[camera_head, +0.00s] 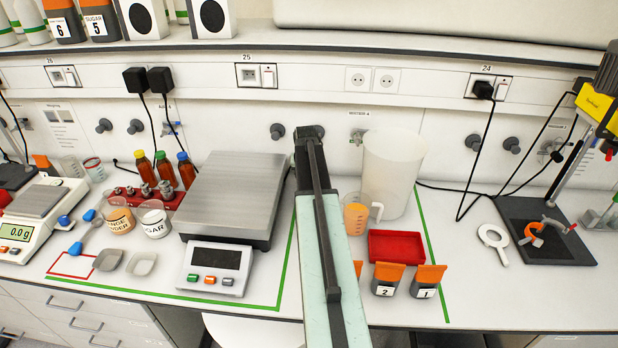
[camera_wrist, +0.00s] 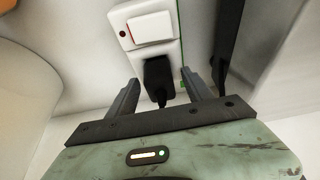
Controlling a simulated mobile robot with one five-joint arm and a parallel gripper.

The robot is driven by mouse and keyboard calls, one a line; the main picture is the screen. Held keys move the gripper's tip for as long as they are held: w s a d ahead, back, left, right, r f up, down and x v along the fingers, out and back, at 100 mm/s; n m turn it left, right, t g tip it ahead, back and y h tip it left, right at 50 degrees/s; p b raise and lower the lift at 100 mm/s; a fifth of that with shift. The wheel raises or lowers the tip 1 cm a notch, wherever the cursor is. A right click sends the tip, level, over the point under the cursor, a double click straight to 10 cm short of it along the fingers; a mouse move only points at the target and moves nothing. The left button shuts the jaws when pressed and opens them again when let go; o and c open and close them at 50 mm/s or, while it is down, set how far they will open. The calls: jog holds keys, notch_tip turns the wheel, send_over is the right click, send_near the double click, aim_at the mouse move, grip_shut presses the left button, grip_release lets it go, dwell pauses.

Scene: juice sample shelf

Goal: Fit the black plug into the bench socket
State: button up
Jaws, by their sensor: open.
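In the wrist view a black plug (camera_wrist: 157,72) sits between the two fingers of my gripper (camera_wrist: 161,84), at the lower end of a white socket plate (camera_wrist: 176,50). The plate has a white switch (camera_wrist: 152,27) and a red dot. My gripper is open, one finger on each side of the plug, with gaps visible. I cannot tell whether the plug is seated in the plate. In the head view my arm hides the gripper and this plug.
Two black adapters (camera_head: 135,80) hang left of socket 25 (camera_head: 257,76). Another black plug (camera_head: 483,90) is in socket 24.

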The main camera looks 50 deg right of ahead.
jog(key=p+v, duration=0.6)
jog(key=v, duration=0.1)
jog(key=shift+r+p, duration=0.3)
